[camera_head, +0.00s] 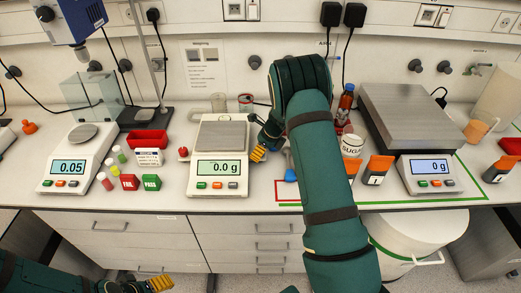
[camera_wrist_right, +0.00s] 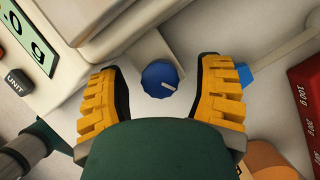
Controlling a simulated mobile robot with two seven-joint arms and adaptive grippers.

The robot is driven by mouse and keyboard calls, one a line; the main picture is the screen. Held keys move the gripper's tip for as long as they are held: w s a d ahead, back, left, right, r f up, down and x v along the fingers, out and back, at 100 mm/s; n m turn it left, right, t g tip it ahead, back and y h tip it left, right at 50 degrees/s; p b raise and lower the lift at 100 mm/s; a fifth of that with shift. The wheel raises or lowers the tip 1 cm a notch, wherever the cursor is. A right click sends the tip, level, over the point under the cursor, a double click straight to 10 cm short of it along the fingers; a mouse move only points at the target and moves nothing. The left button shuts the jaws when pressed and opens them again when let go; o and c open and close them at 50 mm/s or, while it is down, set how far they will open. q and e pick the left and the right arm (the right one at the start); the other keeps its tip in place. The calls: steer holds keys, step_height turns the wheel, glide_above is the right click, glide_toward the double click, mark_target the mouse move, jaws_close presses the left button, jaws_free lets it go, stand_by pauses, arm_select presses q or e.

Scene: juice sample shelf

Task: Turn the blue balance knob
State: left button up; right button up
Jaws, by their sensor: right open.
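The blue balance knob (camera_wrist_right: 160,79) is a round dial with a white pointer mark, on the side of the middle balance (camera_head: 219,168), whose display reads 0.0 g. In the wrist view, my right gripper (camera_wrist_right: 158,92) is open, with one yellow finger on each side of the knob and visible gaps between. In the head view, the same right gripper (camera_head: 262,150) is at the balance's right side, and the knob is hidden there. My left gripper (camera_head: 160,284) is low at the bottom left, in front of the drawers and away from the balance; its opening is unclear.
A blue object (camera_head: 291,175) lies just right of the right gripper. Small red and green blocks (camera_head: 130,182) and another balance (camera_head: 66,178) are left.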

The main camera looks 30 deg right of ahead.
jaws_close()
steer(key=n+y, duration=0.1)
steer(key=n, duration=0.2)
steer(key=shift+g, duration=0.4)
steer(key=n+g, duration=0.1)
steer(key=n, duration=0.2)
steer(key=shift+n+y+b, duration=0.3)
steer(key=shift+y+b, duration=0.05)
steer(key=shift+y, duration=0.05)
steer(key=n+g, duration=0.1)
steer(key=n, duration=0.3)
steer(key=shift+f+g+b, duration=0.1)
steer(key=shift+g+b, duration=0.3)
steer(key=shift+n+g, duration=0.5)
steer(key=shift+n, duration=0.8)
steer(key=shift+b, duration=0.3)
